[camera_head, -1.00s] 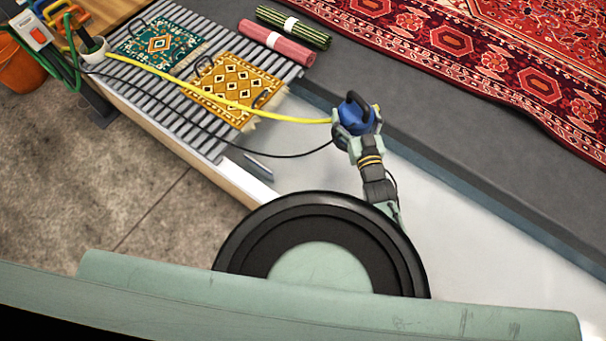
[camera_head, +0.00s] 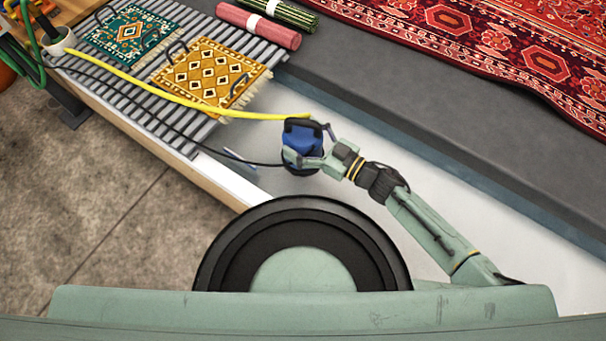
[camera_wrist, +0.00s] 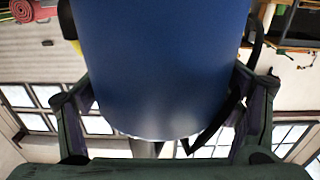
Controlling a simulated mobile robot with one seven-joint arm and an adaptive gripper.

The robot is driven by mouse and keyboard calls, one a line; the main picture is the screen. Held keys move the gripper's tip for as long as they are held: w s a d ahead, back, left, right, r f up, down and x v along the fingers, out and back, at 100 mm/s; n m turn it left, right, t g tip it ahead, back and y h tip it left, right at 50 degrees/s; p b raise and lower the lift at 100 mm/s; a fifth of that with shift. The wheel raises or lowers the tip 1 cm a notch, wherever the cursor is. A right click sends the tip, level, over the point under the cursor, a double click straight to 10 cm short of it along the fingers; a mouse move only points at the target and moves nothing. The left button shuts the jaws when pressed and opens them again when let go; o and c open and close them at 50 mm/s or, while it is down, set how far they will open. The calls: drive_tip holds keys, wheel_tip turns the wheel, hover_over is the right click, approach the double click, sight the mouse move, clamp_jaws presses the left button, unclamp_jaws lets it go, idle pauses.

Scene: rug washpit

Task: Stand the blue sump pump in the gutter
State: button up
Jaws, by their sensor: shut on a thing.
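The blue sump pump (camera_head: 302,138) has a dark cap, a dark base and a black handle. My gripper (camera_head: 306,160) is shut on its body. In the wrist view the blue pump body (camera_wrist: 165,65) fills the middle between my fingers. A pale sunken channel (camera_head: 370,150), which looks like the gutter, runs between the slatted deck and a dark grey ledge. The pump is over its left end, near the deck's end. I cannot tell its height above the channel floor or whether it touches. A yellow hose (camera_head: 200,104) and a black cable (camera_head: 150,116) lead to the pump.
The slatted deck (camera_head: 182,140) carries a teal mat (camera_head: 128,35) and a yellow mat (camera_head: 208,75). Rolled pink (camera_head: 258,27) and green rugs lie behind. The channel right of the pump is clear except for my arm.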

drive_tip(key=shift+s+a+f+b, duration=0.1)
drive_tip(key=shift+f+b, duration=1.25)
drive_tip(key=shift+f, duration=3.55)
drive_tip(key=shift+f, duration=0.1)
drive_tip(key=o, duration=1.9)
drive_tip(key=shift+f, duration=0.15)
drive_tip(key=shift+r, duration=0.2)
drive_tip(key=v, duration=1.2)
drive_tip(key=shift+p, duration=0.35)
